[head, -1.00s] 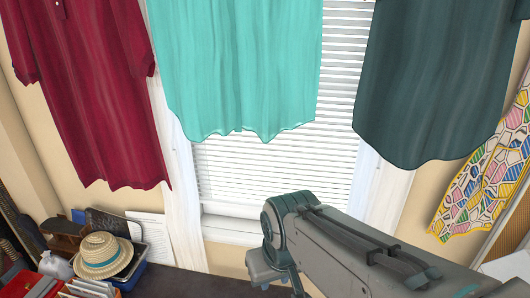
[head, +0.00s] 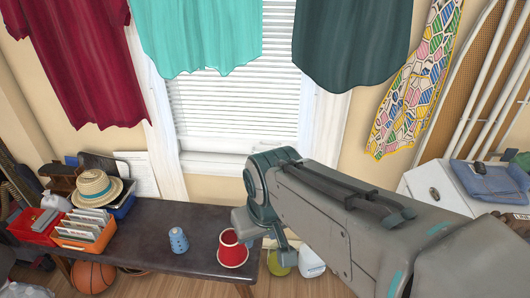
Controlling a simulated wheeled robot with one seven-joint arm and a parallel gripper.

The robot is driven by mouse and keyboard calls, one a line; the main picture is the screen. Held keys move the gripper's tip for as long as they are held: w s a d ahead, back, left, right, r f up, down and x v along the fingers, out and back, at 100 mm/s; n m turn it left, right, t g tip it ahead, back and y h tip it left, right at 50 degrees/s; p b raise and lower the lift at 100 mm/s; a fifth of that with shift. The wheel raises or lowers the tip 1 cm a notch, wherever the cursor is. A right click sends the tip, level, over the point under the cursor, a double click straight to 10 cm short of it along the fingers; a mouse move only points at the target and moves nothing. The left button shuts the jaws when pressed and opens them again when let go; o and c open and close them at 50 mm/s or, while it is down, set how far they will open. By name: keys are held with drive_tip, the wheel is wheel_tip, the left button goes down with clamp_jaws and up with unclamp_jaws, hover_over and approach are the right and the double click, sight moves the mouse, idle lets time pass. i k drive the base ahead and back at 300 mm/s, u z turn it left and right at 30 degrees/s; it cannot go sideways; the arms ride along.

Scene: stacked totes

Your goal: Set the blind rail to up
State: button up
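The white slatted blind (head: 235,110) hangs in the window behind the shirts. Its slats run down close to the sill, and its bottom rail (head: 215,151) looks low, just above the sill. The upper part of the blind is hidden by the turquoise shirt and the dark green shirt. My arm reaches in from the lower right, and its end is below and right of the window, in front of the wall. The fingers of my gripper cannot be made out, so its opening is unclear. I see nothing held.
A turquoise shirt (head: 195,35) and a dark green shirt (head: 350,45) hang before the window. A dark table (head: 150,240) below holds a blue cup (head: 178,240), a red cup (head: 233,250), a straw hat (head: 97,188) and an orange crate (head: 75,240). A white cabinet (head: 430,190) stands right.

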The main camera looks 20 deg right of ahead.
sight(261, 141)
drive_tip(key=k, duration=0.2)
drive_tip(key=u, duration=1.05)
drive_tip(key=i, duration=0.7)
drive_tip(key=z, duration=1.6)
drive_tip(key=i, duration=0.5)
drive_tip(key=z, duration=0.05)
